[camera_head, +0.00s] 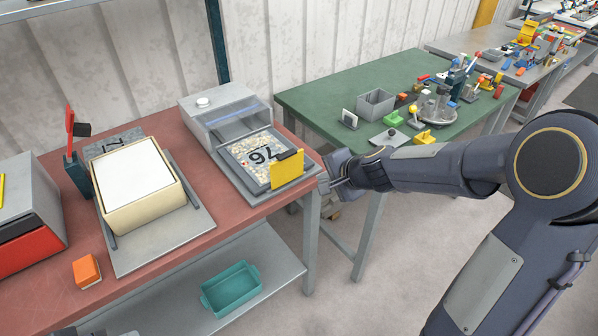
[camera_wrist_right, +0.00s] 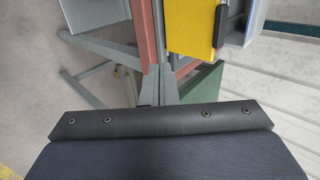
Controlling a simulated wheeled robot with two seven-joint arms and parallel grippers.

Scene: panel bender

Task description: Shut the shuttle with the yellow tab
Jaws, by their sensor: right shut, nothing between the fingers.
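The shuttle (camera_head: 235,163) is a grey tray with a speckled plate marked with dark digits. It sticks out toward the front of a grey housing (camera_head: 203,104) with a clear cover, near the red table's right end. A yellow tab (camera_head: 287,171) with a black grip stands upright on its front edge. The tab also shows in the right wrist view (camera_wrist_right: 190,27). My right gripper (camera_head: 323,183) is shut and empty, just right of the tab beyond the table's edge; I see a gap between them in the head view. My left gripper is not in view.
On the red table (camera_head: 180,238) stand a cream box with a white top (camera_head: 136,183), a red-handled lever (camera_head: 72,135) and an orange block (camera_head: 87,270). A teal bin (camera_head: 231,290) sits on the shelf below. A cluttered green table (camera_head: 330,90) stands behind my right arm.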

